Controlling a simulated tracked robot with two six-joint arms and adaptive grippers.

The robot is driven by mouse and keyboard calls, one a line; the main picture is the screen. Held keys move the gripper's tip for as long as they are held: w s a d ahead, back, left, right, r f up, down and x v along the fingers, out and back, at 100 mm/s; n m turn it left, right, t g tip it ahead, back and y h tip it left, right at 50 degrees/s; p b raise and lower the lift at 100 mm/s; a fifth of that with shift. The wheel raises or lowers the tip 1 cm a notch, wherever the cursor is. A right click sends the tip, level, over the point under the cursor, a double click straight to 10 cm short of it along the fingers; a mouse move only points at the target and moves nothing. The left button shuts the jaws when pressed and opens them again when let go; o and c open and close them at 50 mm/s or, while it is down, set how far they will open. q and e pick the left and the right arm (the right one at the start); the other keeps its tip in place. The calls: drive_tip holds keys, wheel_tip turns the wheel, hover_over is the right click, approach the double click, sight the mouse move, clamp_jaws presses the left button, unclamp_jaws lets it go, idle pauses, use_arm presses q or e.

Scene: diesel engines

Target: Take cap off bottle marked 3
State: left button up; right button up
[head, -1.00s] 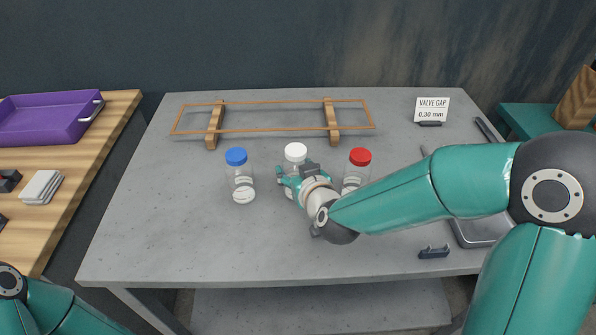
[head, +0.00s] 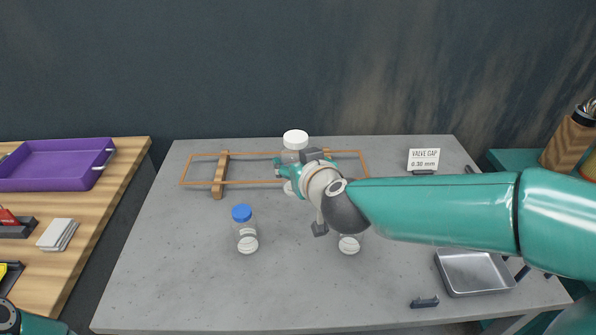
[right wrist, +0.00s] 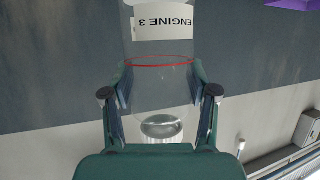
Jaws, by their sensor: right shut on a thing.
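A clear bottle with a white cap (head: 295,138) is held above the grey table by my right gripper (head: 285,178). In the right wrist view the bottle (right wrist: 160,90) carries a label (right wrist: 163,22) reading "ENGINE 3", seen upside down, and a red line around its body. The two fingers of my right gripper (right wrist: 160,104) are on either side of the bottle's body. The cap is on the bottle in the head view. My left gripper is out of view; only part of my left arm shows at the lower left.
A blue-capped bottle (head: 246,235) stands at the left of the grey table (head: 190,285). Another bottle (head: 349,245) is mostly hidden behind my right arm. A copper frame on wooden blocks (head: 219,175) stands behind. A metal tray (head: 475,272) lies right. The front left is clear.

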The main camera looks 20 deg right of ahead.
drive_tip(key=shift+r, duration=0.35)
drive_tip(key=o, duration=0.6)
drive_tip(key=shift+c, duration=0.2)
clamp_jaws()
